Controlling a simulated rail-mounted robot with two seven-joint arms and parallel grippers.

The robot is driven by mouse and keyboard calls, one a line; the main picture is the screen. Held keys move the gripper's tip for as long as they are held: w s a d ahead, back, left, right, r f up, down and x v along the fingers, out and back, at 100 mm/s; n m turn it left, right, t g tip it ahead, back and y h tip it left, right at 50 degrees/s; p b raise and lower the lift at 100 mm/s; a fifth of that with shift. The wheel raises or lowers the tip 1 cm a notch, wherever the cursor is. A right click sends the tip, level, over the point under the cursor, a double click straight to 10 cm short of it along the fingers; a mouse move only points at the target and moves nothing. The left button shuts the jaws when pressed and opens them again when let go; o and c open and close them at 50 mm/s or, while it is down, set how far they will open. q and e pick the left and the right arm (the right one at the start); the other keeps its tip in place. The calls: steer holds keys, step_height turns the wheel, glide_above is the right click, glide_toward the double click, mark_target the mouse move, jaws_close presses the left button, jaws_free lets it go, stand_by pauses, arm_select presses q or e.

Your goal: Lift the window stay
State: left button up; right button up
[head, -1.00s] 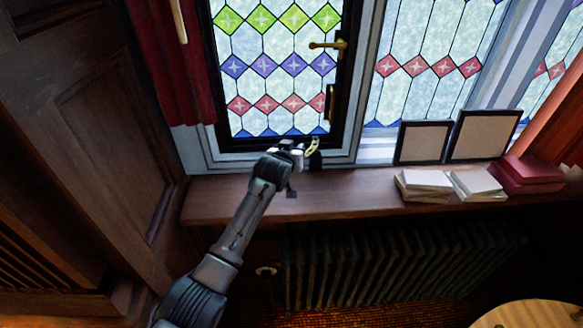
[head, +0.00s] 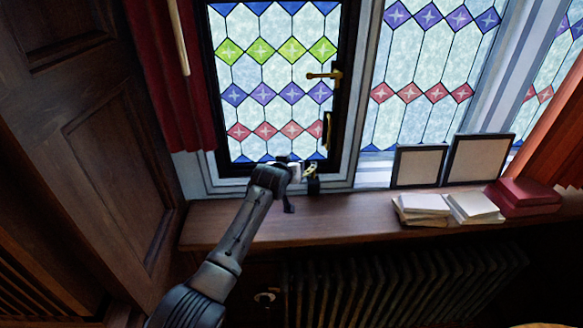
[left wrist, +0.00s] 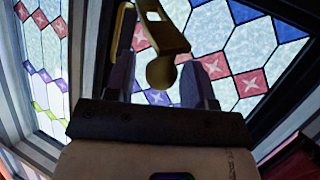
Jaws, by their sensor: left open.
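The window stay (head: 311,170) is a small brass piece at the bottom right of the dark-framed stained-glass window (head: 273,95), just above the sill. In the left wrist view the brass stay (left wrist: 160,38) shows large, with a slot and a round knob (left wrist: 160,73) at its near end. My left gripper (left wrist: 158,65) is open, with one finger on each side of the knob in that view. Whether the fingers touch it I cannot tell. In the head view my left gripper (head: 298,170) is beside the stay and partly hides it. My right gripper is not in view.
A wooden sill (head: 340,212) runs below the window. A brass handle (head: 323,75) is on the window's right edge. A red curtain (head: 185,110) hangs left; a radiator (head: 400,285) is below.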

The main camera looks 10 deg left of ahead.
arm_select(q)
steer(key=shift+s, duration=0.2)
steer(key=shift+s+a+r, duration=0.1)
steer(key=shift+s+r, duration=0.1)
steer(key=shift+s, duration=0.25)
steer(key=b+v, duration=0.3)
steer(key=v, duration=0.9)
steer(key=shift+s, duration=0.2)
steer(key=shift+r, duration=0.1)
